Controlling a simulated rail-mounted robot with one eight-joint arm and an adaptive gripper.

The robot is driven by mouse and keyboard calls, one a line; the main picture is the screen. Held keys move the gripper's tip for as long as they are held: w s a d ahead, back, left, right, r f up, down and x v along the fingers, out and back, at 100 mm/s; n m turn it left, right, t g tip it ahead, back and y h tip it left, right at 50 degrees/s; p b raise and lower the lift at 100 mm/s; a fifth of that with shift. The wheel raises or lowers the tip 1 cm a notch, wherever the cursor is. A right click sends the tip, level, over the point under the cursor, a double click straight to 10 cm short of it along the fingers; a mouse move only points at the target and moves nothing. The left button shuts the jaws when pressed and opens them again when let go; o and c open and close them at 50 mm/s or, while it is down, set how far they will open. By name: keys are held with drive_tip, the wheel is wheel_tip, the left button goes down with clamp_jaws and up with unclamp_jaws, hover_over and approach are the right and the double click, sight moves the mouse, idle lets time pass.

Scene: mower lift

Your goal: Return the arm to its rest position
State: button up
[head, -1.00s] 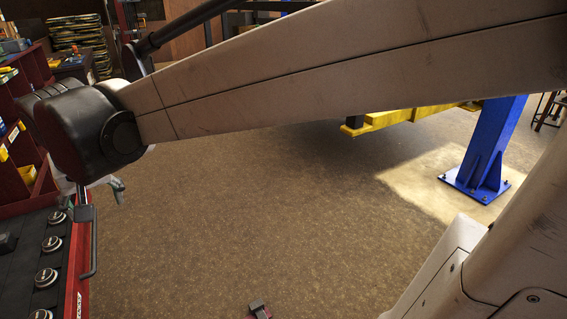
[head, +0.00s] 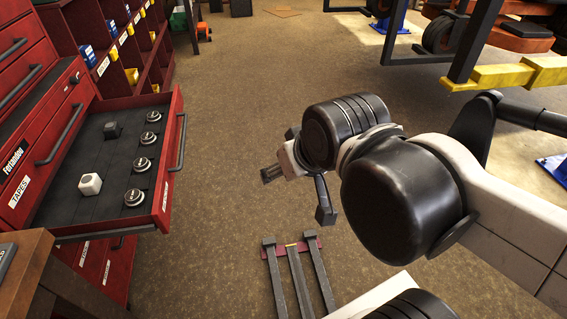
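My arm (head: 520,215) comes in from the right side of the head view, bent at a large black joint (head: 400,200). My gripper (head: 298,195) is at the arm's end, near the middle of the view, above the brown floor. Its two dark fingers are spread apart with bare floor between them. It holds nothing and touches nothing that I can see.
Yellow lift beams (head: 490,77) are at upper right.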

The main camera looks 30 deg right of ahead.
drive_tip(key=shift+r, duration=0.1)
wheel_tip(320, 180, up, 6)
drive_tip(key=p, duration=0.5)
drive_tip(key=shift+f+p, duration=0.2)
drive_tip(key=shift+p, duration=0.2)
idle(0.4)
